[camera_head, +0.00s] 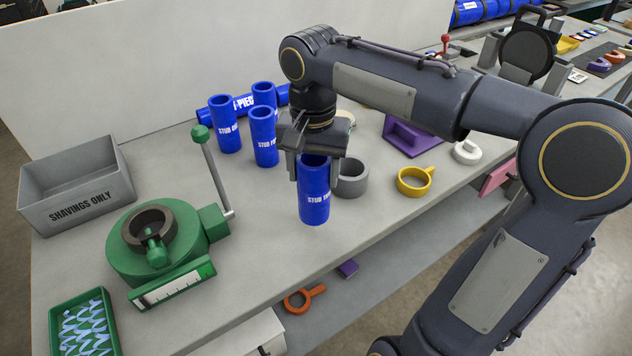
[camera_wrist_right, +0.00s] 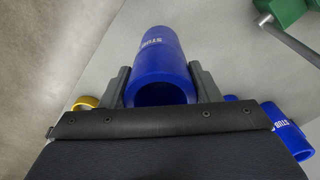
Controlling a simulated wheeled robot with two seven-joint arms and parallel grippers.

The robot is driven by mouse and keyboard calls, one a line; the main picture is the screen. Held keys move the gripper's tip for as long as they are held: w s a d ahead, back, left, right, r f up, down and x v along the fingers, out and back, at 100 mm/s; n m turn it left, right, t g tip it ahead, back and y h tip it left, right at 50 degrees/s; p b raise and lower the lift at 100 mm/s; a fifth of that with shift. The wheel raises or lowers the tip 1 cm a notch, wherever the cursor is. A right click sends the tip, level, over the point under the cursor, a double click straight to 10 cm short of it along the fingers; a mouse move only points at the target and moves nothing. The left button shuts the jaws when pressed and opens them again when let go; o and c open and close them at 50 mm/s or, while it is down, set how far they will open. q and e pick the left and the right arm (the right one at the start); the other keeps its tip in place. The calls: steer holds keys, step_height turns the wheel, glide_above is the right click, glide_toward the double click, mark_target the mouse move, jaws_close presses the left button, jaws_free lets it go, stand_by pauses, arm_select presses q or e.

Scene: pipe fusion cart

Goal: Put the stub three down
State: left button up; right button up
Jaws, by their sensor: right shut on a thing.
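A blue tubular stub (camera_head: 314,198) stands upright in my right gripper (camera_head: 314,168), over the front part of the grey bench. Its white lettering begins "STUB T"; the rest is cut off. In the wrist view the stub (camera_wrist_right: 160,58) sits between the two fingers, its hollow end facing the camera. The fingers press on both its sides. I cannot tell whether its base touches the bench. Other blue stubs stand behind to the left: one at the left (camera_head: 224,124), one in front (camera_head: 263,137) and one at the back (camera_head: 264,95). My left gripper is out of view.
A grey ring (camera_head: 351,180) stands close right of the held stub, with a yellow handled ring (camera_head: 414,183) beyond. A green machine with a lever (camera_head: 150,250) and a grey shavings bin (camera_head: 78,187) are at left. Bench between machine and stub is clear.

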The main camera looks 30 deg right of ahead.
steer(key=f, duration=0.2)
steer(key=d+f, duration=0.1)
steer(key=shift+w+f, duration=0.35)
steer(key=shift+f, duration=0.05)
steer(key=shift+a+f, duration=0.1)
steer(key=shift+f, duration=0.3)
steer(key=o, duration=1.4)
steer(key=shift+b, duration=0.3)
